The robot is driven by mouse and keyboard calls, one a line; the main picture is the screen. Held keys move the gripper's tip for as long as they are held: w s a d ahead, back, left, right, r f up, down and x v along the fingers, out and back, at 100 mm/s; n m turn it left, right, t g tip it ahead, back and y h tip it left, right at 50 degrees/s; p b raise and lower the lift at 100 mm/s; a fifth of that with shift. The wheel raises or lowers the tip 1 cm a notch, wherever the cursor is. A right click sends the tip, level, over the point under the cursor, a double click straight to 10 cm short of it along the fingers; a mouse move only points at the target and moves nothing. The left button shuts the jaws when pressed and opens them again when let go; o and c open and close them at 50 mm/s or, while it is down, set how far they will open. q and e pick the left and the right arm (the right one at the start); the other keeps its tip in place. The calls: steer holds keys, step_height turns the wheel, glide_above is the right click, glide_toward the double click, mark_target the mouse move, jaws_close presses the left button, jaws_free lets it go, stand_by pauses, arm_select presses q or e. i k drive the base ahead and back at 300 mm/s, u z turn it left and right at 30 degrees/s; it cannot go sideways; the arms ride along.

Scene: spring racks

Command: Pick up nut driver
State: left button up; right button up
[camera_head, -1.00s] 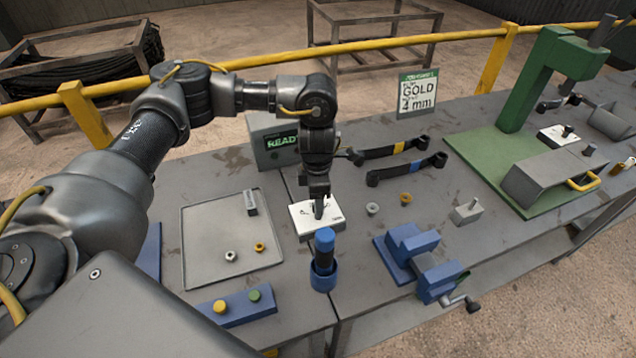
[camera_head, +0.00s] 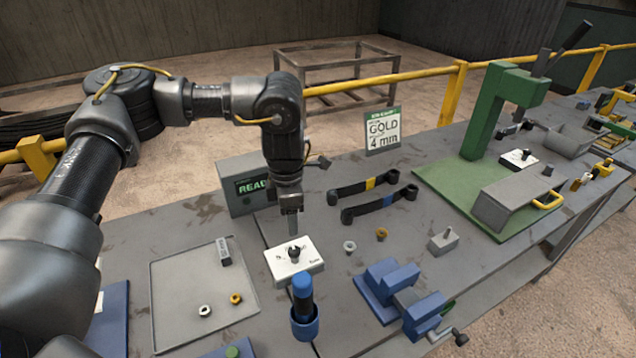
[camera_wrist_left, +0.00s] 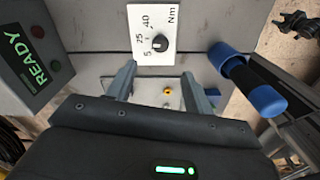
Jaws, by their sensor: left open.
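The nut driver (camera_head: 302,284), with a blue and black handle, stands upright in a blue cup holder (camera_head: 305,325) near the bench's front edge. Its lower part is hidden in the cup. My left gripper (camera_head: 292,225) points down above and behind the white dial box (camera_head: 296,262), behind the driver in the head view. In the left wrist view its two fingers (camera_wrist_left: 158,72) are apart with nothing between them, and the driver (camera_wrist_left: 267,100) lies to their right. My right gripper is not in view.
A grey READY box (camera_head: 247,187) stands behind my left gripper. A shallow tray (camera_head: 180,290) with nuts lies left of the driver. A blue vise (camera_head: 400,295) stands to its right. Two dark wrenches (camera_head: 370,195) and a green press (camera_head: 490,120) are farther back.

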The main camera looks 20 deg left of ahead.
mark_target(302, 281)
steer(key=k, duration=1.5)
